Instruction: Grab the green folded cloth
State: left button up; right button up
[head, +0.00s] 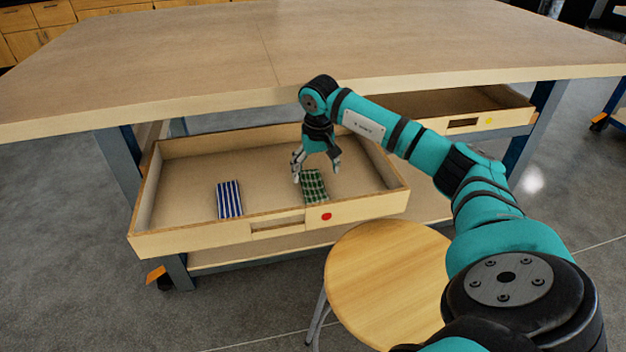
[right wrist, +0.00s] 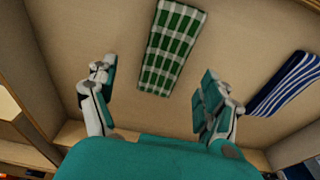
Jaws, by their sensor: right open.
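The green folded cloth (head: 314,187) has a white check pattern and lies flat in the open drawer (head: 170,242), near its front wall. In the right wrist view the green cloth (right wrist: 170,48) shows at the top, beyond the gap between the fingers. My right gripper (head: 316,174) points down into the drawer, just above and behind the cloth. It is open and empty, and in the right wrist view its two fingers (right wrist: 155,85) are spread wide. My left gripper is in neither view.
A blue and white striped cloth (head: 229,199) lies left of the green one in the same drawer. The workbench top (head: 200,60) overhangs the drawer's back. A round wooden stool (head: 388,280) stands in front. A second drawer (head: 450,103) is open at the right.

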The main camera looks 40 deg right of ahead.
aim_at(313, 183)
jog(key=f, duration=0.4)
jog(key=shift+w+a+f+b, duration=0.2)
jog(key=shift+w+f+b, duration=0.05)
jog(key=shift+f+b, duration=0.15)
jog(key=shift+d+f, duration=0.1)
jog(key=shift+f, duration=0.1)
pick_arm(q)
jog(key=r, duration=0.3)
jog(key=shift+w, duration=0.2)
pick_arm(e)
jog(key=shift+c, duration=0.2)
jog(key=c, duration=1)
jog(key=shift+o, duration=0.2)
jog(key=shift+r, duration=0.2)
